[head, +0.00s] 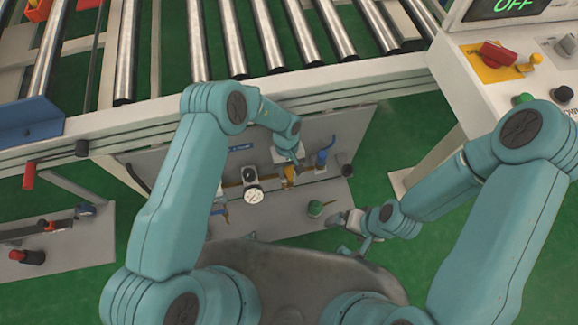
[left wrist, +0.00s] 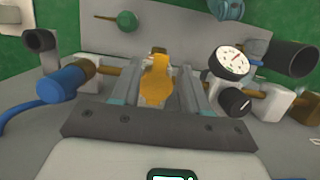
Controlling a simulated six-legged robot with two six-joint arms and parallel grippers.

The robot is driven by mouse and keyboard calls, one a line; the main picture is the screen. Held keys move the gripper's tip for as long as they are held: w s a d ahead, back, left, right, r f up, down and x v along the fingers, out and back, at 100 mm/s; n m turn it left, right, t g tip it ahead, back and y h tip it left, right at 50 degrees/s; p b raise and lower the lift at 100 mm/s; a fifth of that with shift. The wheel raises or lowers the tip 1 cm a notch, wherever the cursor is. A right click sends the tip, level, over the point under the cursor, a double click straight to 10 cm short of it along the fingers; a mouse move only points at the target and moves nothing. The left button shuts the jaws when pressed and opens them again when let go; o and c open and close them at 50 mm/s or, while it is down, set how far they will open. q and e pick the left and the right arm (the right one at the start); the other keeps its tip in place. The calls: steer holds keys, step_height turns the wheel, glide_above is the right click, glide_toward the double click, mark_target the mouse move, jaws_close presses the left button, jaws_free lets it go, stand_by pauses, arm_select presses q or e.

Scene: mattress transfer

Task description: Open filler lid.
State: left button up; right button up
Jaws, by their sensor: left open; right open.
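A yellow lid-like part (head: 289,174) sits on a brass pipe on the grey panel. In the left wrist view the yellow part (left wrist: 157,84) shows between the two fingers of my left gripper (left wrist: 158,76). My left gripper (head: 290,160) is open and points down at the panel over this part; I cannot tell whether a finger touches it. My right gripper (head: 352,222) is open and empty by the panel's right front edge, apart from the yellow part. No part is clearly labelled as the filler lid.
The roller conveyor (head: 285,45) runs behind. A control box (head: 500,35) stands at the right. Another grey plate (head: 70,255) lies left.

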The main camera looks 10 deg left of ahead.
mark_target(289, 174)
arm_select(q)
steer(key=s+p+v, duration=0.2)
steer(key=v, duration=0.7)
steer(key=s+d+r+p+v, duration=0.1)
steer(key=s+p+v, duration=0.1)
steer(key=v, duration=0.8)
steer(key=shift+d+r+p, duration=0.25)
steer(key=shift+r+p, duration=0.05)
steer(key=shift+p, duration=0.25)
steer(key=shift+s, duration=0.1)
